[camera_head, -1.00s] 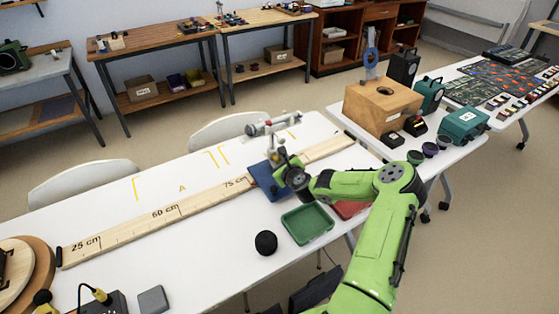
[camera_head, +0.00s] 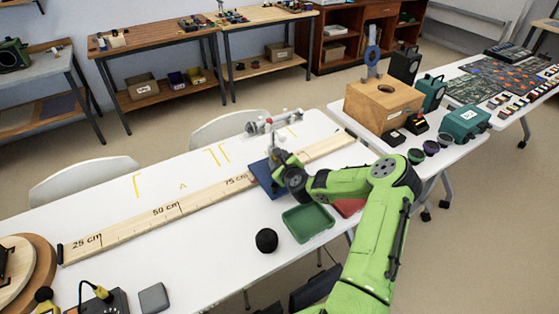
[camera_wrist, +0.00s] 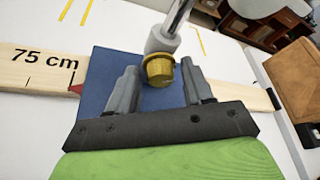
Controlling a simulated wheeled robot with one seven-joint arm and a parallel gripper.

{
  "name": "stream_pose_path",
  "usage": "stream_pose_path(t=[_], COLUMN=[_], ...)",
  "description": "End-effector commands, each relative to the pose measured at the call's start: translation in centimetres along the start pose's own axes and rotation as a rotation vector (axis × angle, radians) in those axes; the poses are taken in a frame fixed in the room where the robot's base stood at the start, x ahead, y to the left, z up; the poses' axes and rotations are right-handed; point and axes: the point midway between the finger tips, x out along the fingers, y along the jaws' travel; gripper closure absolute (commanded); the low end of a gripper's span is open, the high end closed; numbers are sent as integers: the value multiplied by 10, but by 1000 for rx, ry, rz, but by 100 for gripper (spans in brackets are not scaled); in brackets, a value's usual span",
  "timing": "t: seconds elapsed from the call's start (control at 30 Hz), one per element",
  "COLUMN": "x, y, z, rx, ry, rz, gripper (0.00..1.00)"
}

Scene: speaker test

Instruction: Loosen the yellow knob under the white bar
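The yellow knob (camera_wrist: 159,71) hangs below a grey-white collar (camera_wrist: 161,40) on a slanted metal rod in the wrist view. My gripper (camera_wrist: 159,66) has its two dark fingers apart, one on each side of the knob. The right fingertip is very near the knob; I cannot tell if it touches. In the head view my gripper (camera_head: 279,158) is low over the blue mat (camera_head: 262,177), below the white bar (camera_head: 271,123) of the stand. The knob is too small to make out there.
A wooden ruler (camera_head: 165,211) runs along the white table (camera_head: 205,255). A wooden box (camera_head: 383,105) stands at right.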

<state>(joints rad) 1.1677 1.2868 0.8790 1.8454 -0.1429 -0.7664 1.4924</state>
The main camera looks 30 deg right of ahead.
Motion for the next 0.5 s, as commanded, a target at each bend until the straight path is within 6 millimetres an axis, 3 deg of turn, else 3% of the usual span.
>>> stream_pose_path(t=[0.33, 0.5], x=[-3, -37], y=[0, -1], z=[0, 0], rx=[1, 0], ry=[0, 2], rz=[1, 2], gripper=[43, 43])
